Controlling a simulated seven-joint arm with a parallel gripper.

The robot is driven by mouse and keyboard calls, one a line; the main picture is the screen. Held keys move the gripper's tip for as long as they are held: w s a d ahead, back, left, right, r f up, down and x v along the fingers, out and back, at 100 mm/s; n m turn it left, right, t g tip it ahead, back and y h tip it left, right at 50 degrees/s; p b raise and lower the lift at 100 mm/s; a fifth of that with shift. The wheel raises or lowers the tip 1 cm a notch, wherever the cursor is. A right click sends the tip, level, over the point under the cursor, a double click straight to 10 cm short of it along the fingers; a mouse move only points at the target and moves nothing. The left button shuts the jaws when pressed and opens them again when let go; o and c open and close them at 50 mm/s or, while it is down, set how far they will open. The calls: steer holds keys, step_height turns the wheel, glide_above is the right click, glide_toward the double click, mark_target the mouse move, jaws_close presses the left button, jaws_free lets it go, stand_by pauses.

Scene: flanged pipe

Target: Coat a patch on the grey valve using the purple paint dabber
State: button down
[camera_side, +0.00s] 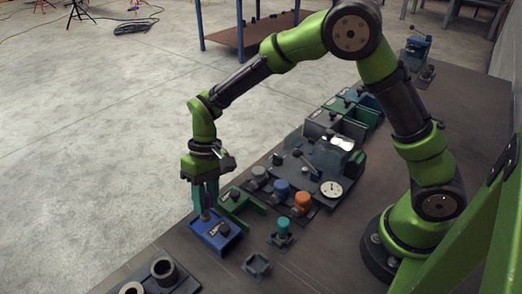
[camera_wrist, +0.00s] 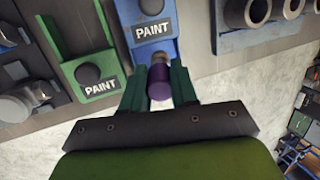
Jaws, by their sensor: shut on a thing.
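My gripper (camera_side: 205,207) points down over the blue paint tray (camera_side: 212,243) at the table's edge. In the wrist view its green fingers (camera_wrist: 161,88) are shut on the purple paint dabber (camera_wrist: 159,90). The dabber (camera_side: 205,215) is mostly hidden by the fingers in the side view; its lower end is at the blue tray, and I cannot tell whether it touches. The grey valve (camera_side: 259,173) stands on the table behind the trays, apart from the dabber. A grey round part, likely this valve, also shows at the wrist view's left edge (camera_wrist: 14,106).
A green paint tray (camera_side: 240,207) sits right beside the blue one. A blue valve (camera_side: 281,188), an orange valve (camera_side: 302,201) and a teal-topped piece (camera_side: 283,226) stand to the right. A rack of grey rings (camera_side: 163,270) is at the front. A gauge (camera_side: 331,188) lies farther back.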

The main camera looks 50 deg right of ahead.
mark_target(208, 195)
steer(key=shift+f, duration=0.65)
stand_by(1.2)
steer(key=shift+r, duration=0.1)
steer(key=shift+r, duration=3.5)
steer(key=shift+s+d+n, duration=0.15)
steer(key=shift+s+n, duration=0.2)
steer(key=shift+n, duration=0.05)
steer(key=s+d+r+m, duration=0.1)
steer(key=d+r, duration=0.3)
steer(key=d, duration=0.6)
steer(key=d+r, duration=0.3)
steer(key=d, duration=0.7)
steer(key=shift+w+a+f, duration=0.45)
steer(key=shift+w+f, duration=0.3)
steer(key=shift+w, duration=0.15)
steer(key=shift+w+a+f, duration=0.45)
steer(key=shift+w+f, duration=0.3)
steer(key=shift+w, duration=0.1)
